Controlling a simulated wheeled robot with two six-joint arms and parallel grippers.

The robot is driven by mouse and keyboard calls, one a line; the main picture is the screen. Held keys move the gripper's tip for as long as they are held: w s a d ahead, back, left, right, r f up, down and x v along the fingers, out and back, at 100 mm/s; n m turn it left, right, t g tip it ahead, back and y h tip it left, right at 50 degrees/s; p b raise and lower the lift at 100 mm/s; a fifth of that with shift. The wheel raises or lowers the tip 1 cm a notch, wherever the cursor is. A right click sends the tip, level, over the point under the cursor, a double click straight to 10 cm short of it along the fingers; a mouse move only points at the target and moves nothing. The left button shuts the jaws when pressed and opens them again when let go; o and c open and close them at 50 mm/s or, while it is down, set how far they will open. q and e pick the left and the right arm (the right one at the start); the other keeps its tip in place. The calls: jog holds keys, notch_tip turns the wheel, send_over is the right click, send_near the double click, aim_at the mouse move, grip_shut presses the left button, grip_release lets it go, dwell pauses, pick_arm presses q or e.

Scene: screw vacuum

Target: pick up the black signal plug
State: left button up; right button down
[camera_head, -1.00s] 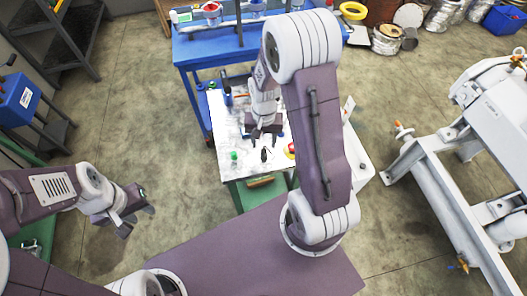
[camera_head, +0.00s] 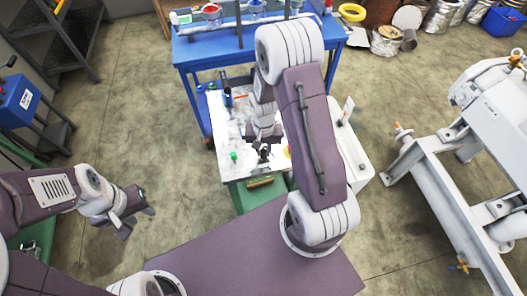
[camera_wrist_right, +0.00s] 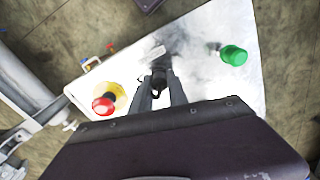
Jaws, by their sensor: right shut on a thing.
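The black signal plug (camera_wrist_right: 158,79) is a small dark piece between the two fingers of my right gripper (camera_wrist_right: 160,98), seen in the right wrist view. The fingers are shut on it, and it sits over the white table top (camera_wrist_right: 215,75). In the head view the plug (camera_head: 264,154) is small and dark at the tip of my right gripper (camera_head: 263,145). My left gripper (camera_head: 132,220) hangs over the floor at the left, away from the table, with its fingers apart and nothing between them.
A green button (camera_wrist_right: 233,55) and a red button on a yellow base (camera_wrist_right: 105,103) stand on the white top on either side of the fingers. A blue table (camera_head: 187,52) stands behind. A white machine frame (camera_head: 440,160) is at the right.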

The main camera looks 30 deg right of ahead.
aim_at(264, 150)
jog(key=shift+w+r, duration=0.1)
jog(key=shift+r, duration=0.5)
notch_tip(264, 150, up, 3)
jog(key=s+d+r, duration=0.4)
jog(key=s+r, duration=0.2)
jog(key=s, duration=0.5)
jog(key=shift+d+r, duration=0.15)
jog(key=shift+r, duration=0.25)
